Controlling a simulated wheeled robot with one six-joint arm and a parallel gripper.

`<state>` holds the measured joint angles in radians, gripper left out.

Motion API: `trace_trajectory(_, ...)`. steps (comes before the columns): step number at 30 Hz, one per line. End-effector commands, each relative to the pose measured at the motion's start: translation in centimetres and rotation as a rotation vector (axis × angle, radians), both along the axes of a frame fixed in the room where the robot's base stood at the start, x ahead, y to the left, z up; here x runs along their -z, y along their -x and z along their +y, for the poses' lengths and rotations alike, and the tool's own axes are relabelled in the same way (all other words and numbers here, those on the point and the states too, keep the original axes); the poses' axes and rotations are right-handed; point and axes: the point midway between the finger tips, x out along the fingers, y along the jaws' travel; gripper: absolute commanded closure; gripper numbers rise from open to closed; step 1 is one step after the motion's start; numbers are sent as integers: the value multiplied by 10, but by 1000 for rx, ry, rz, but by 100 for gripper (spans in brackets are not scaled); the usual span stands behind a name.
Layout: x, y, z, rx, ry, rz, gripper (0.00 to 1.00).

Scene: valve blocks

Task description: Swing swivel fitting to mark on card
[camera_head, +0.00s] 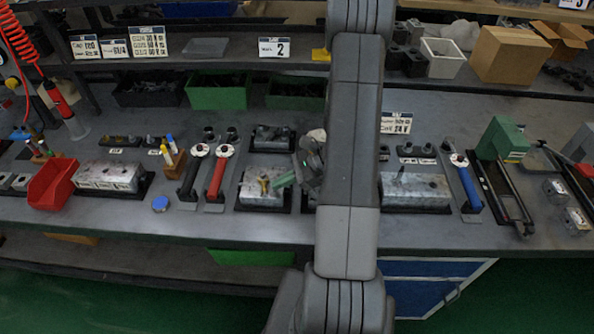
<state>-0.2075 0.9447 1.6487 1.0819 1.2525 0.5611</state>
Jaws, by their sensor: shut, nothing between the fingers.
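A metal valve block (262,200) sits on a dark base at the middle of the bench. A small yellowish fitting (264,184) stands on its top, and a pale green piece (285,180) lies at its right side. I cannot tell whether the green piece belongs to the fitting. A white card (274,47) on the shelf edge shows a large "2"; its smaller print is hard to read. My gripper (301,176) is just right of the block, close to the green piece, shut and empty. My arm hides part of the gripper and the bench behind it.
More valve blocks stand left (109,177) and right (416,189). Red-handled (217,176) and black-handled (191,176) tools lie left of the middle block, a blue-handled one (467,185) at right.

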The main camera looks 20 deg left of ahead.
Motion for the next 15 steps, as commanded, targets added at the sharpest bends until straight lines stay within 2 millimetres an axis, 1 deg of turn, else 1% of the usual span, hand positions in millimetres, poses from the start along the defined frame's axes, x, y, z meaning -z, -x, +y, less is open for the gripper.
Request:
trace_trajectory(3, 5, 5, 9, -2, 0, 1, 100)
trace_trajectory(6, 8, 6, 13, 0, 1, 1, 100)
trace_trajectory(15, 9, 7, 13, 0, -1, -1, 100)
